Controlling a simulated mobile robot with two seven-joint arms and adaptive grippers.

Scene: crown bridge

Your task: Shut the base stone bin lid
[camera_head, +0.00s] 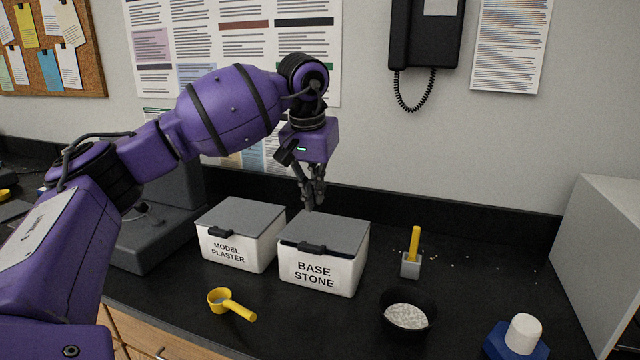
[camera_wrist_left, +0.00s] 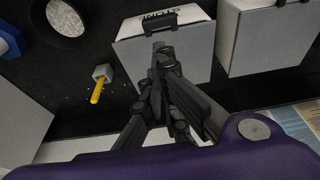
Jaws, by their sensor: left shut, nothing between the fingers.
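The base stone bin (camera_head: 316,274) is a white box with a black-lettered label, standing on the dark counter. Its grey lid (camera_head: 325,232) lies flat over the top, with a dark latch at the front edge; it looks shut. My left gripper (camera_head: 313,207) is shut and empty, pointing down just above the back part of the lid. I cannot tell whether the fingertips touch it. In the left wrist view the left gripper (camera_wrist_left: 163,52) shows in front of the bin's lid (camera_wrist_left: 190,50). My right gripper is not in view.
The model plaster bin (camera_head: 236,248), also lidded, stands close on the left. A yellow scoop (camera_head: 232,304) lies in front. On the right are a small grey block with a yellow handle (camera_head: 412,258), a black bowl of pale powder (camera_head: 407,315) and a blue-based white item (camera_head: 521,335).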

